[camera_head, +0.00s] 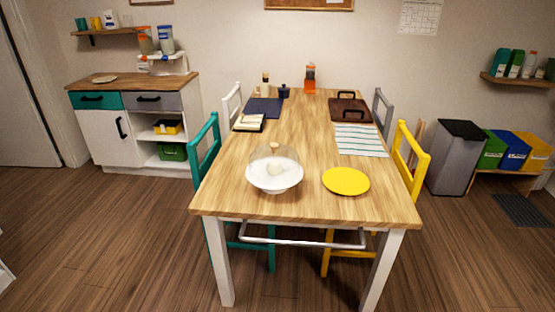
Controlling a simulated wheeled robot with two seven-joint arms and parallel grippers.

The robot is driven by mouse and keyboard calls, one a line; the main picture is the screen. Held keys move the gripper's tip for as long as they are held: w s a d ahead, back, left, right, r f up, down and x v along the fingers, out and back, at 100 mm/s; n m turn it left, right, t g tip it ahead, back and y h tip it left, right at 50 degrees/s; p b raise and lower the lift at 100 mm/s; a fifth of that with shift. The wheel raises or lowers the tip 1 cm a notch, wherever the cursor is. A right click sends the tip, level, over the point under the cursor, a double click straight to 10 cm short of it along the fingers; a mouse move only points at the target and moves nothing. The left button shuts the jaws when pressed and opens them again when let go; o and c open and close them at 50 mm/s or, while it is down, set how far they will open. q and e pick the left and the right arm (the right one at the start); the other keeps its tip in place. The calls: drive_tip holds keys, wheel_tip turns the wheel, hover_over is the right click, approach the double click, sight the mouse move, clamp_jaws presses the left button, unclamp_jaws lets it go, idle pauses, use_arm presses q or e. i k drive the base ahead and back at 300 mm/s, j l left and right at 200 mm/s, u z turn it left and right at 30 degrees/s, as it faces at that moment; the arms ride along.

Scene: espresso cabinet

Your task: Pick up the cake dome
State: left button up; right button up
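The cake dome (273,158) is clear, with a small tan knob on top. It sits over a white footed stand (274,184) near the front left of the wooden table. A pale item shows faintly under the dome. Neither of my grippers is in the head view, so I cannot see their state. Nothing is touching the dome.
A yellow plate (346,181) lies right of the stand. A teal chair (207,155) and a yellow chair (410,155) flank the table. Floor before the table is clear.

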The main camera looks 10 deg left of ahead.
sight(271, 164)
drive_tip(key=i+j, duration=0.75)
